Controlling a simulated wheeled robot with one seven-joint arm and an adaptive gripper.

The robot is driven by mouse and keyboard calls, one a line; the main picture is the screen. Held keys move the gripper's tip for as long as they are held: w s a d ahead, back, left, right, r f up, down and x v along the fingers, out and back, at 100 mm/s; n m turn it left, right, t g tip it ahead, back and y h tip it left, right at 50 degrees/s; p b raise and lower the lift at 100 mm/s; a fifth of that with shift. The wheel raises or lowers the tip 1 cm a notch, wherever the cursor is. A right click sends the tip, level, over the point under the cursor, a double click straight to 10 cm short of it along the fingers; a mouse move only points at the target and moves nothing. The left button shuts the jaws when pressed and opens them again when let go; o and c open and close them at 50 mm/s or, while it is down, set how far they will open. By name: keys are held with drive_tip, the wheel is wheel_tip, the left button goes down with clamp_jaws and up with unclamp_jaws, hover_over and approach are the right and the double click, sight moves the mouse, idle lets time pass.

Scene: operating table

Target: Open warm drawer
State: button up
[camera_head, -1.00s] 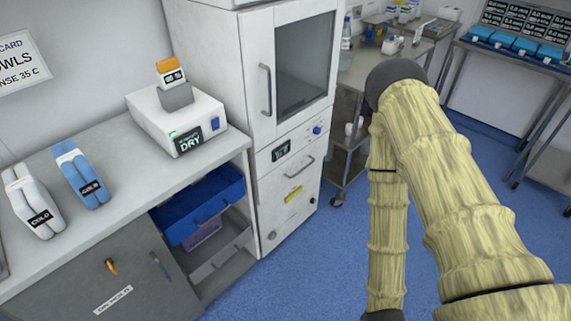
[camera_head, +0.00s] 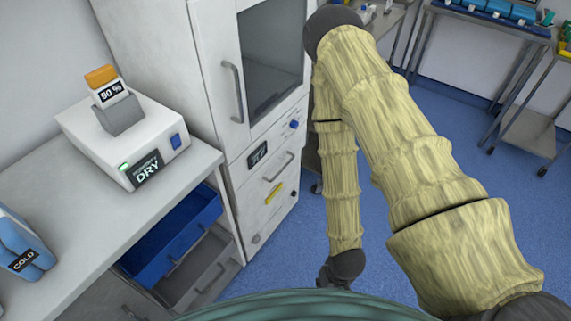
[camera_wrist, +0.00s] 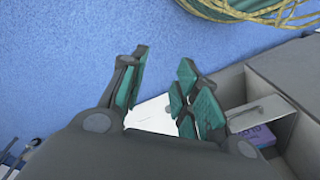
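The tall white cabinet (camera_head: 160,55) has a glass door above and drawer fronts below. The upper drawer front (camera_head: 258,180) has a horizontal bar handle (camera_head: 278,167), with a dark display and blue knob above it. The lower front (camera_head: 274,215) carries a yellow label. Both fronts look shut; I cannot read which is the warm drawer. My gripper (camera_wrist: 165,78) is open and empty in the wrist view, with blue floor and a white surface beyond its fingers. In the head view my gripper (camera_head: 338,272) hangs low, right of and apart from the cabinet, partly hidden.
A blue drawer (camera_head: 178,238) and a grey drawer (camera_head: 208,268) stand pulled out under the counter left of the cabinet. A white DRY unit (camera_head: 125,145) and a blue pack labelled COLD (camera_head: 22,245) sit on the counter (camera_head: 80,220).

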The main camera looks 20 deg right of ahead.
drive_tip(key=w+a+f+m+t+y+b, duration=0.1)
drive_tip(key=w+f+m+t+y+b, duration=0.2)
drive_tip(key=w+b, duration=0.5)
drive_tip(key=m+t+y+b, duration=0.6)
drive_tip(key=t+b, duration=0.3)
drive_tip(key=b, duration=0.8)
approach(283, 168)
drive_tip(key=b+x, duration=0.1)
drive_tip(key=x, duration=0.6)
drive_tip(key=b+x, duration=0.1)
drive_tip(key=x, duration=0.2)
drive_tip(key=shift+w+d+f+b, duration=0.15)
drive_tip(key=shift+w+f+b, duration=0.1)
drive_tip(key=shift+f+b, duration=0.1)
clamp_jaws()
